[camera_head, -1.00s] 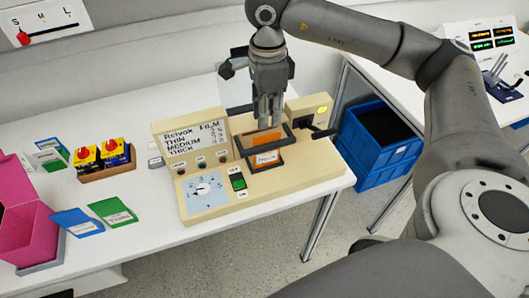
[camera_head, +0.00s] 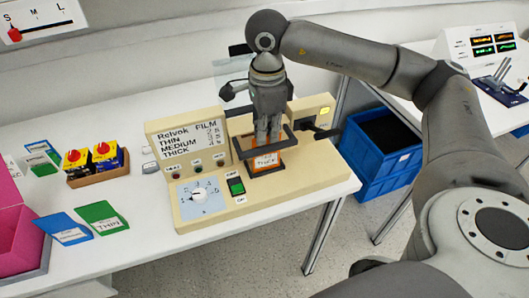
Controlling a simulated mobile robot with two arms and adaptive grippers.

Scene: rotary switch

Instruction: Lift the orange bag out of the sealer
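The cream sealer (camera_head: 215,212) stands on the white table, with a dial, a green switch and a film chart on it. The orange bag (camera_head: 264,161) is in the sealer's dark frame, its white label facing forward; its upper part is hidden behind my gripper and the frame bar. My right gripper (camera_head: 268,138) points straight down at the bag's top, fingers close together. I cannot tell whether the fingers grip the bag. My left gripper is not in view.
The sealer's dark lever (camera_head: 322,133) sticks out at right. Blue (camera_head: 64,229) and green (camera_head: 101,218) packets and a cardboard tray of red-knobbed switches (camera_head: 97,174) lie to the left, beside a pink bin (camera_head: 14,238). A blue crate (camera_head: 371,173) stands right of the table.

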